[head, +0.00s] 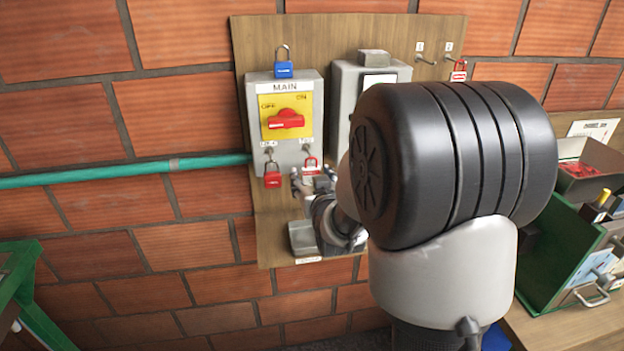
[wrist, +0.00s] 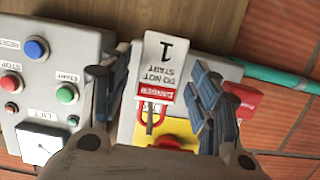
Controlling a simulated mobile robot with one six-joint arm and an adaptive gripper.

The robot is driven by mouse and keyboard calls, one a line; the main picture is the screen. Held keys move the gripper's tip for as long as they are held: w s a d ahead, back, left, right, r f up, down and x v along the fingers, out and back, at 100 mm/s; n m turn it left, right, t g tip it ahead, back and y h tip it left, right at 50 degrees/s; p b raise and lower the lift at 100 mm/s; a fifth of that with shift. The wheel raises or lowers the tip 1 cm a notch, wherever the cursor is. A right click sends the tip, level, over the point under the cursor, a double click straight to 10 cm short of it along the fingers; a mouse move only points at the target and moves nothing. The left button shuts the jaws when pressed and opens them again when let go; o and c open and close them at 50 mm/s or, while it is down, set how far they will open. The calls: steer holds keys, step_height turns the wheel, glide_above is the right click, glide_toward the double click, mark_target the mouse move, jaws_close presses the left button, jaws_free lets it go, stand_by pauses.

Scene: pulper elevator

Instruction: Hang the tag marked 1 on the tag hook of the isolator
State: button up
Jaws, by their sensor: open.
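The tag marked 1 (wrist: 157,60) is white with a red DANGER band and a red loop. In the head view the tag (head: 311,169) hangs upright below the right-hand hook on the front of the isolator (head: 285,95). Its loop appears to be over that tag hook (head: 307,149), though the contact is too small to be certain. My gripper (head: 313,182) is open just in front of the tag. In the wrist view my gripper (wrist: 159,78) has one finger on each side of the tag, with gaps visible.
A red padlock (head: 272,177) hangs on the isolator's left hook, and a blue padlock (head: 283,68) sits on top. A control box with buttons (wrist: 45,80) stands close beside the isolator. Another red tag (head: 459,72) hangs on the board's upper right.

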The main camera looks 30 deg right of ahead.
stand_by(0.3)
steer(key=s+a+n+g+y, duration=0.1)
steer(key=s+a+g, duration=0.2)
steer(key=s, duration=0.8)
steer(key=s+a+n+g+y, duration=0.1)
steer(key=s+a+g, duration=0.3)
steer(key=s+a, duration=0.4)
steer(key=s+a+n+g+y, duration=0.1)
steer(key=s+a, duration=0.4)
steer(key=s, duration=1.1)
steer(key=shift+a+r+g+y, duration=0.15)
steer(key=shift+a+g+y, duration=0.35)
steer(key=shift+g, duration=0.7)
steer(key=shift+c, duration=0.5)
